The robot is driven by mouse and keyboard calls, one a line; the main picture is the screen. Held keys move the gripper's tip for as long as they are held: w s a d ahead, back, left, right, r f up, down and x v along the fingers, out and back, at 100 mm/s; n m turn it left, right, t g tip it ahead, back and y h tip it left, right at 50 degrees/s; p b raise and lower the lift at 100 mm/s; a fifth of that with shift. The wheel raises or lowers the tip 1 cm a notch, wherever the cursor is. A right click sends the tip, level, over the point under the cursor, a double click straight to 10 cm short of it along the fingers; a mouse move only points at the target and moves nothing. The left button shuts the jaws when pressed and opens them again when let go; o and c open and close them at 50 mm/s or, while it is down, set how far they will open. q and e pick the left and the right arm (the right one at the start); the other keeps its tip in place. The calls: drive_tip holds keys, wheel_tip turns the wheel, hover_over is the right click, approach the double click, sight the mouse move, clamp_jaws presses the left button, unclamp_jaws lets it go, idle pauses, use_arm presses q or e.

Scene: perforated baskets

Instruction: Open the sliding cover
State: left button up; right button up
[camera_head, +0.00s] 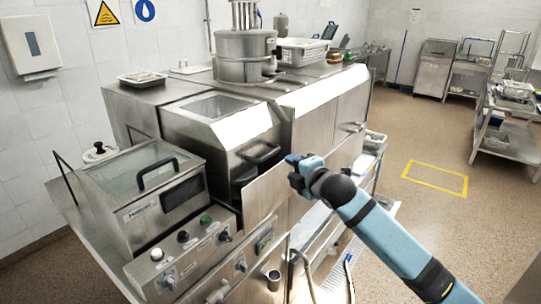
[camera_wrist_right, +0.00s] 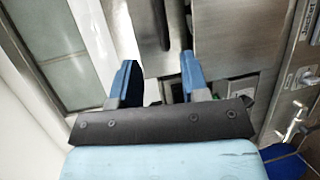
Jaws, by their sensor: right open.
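A steel unit with a glass-topped cover (camera_head: 215,107) stands in the middle of the head view. A black handle (camera_head: 258,154) is on its sloped front. A second glass-panelled lid (camera_head: 135,166) with its own black handle (camera_head: 158,172) is on the unit at left. I cannot tell which of these is the sliding cover. My right gripper (camera_head: 296,170) is to the right of the middle unit's handle. In the wrist view my right gripper (camera_wrist_right: 158,84) is open, its blue fingers apart with nothing between them. A dark handle (camera_wrist_right: 160,22) shows beyond the fingers, apart from them.
A control panel with knobs (camera_head: 190,246) is at the lower left. A large steel pot (camera_head: 245,56) and a white perforated basket (camera_head: 302,51) stand on the counter behind. A shelf cart (camera_head: 510,128) is at far right. The floor at right is open around a yellow marking (camera_head: 436,177).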

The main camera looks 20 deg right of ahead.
sight(270, 156)
drive_tip(key=p+x, duration=0.2)
drive_tip(key=x, duration=1)
drive_tip(key=shift+w+a, duration=0.1)
drive_tip(key=shift+w, duration=0.05)
drive_tip(key=shift+w+a+f, duration=0.15)
drive_tip(key=shift+w+f, duration=0.1)
drive_tip(key=shift+w, duration=0.35)
drive_tip(key=shift+c, duration=0.4)
clamp_jaws()
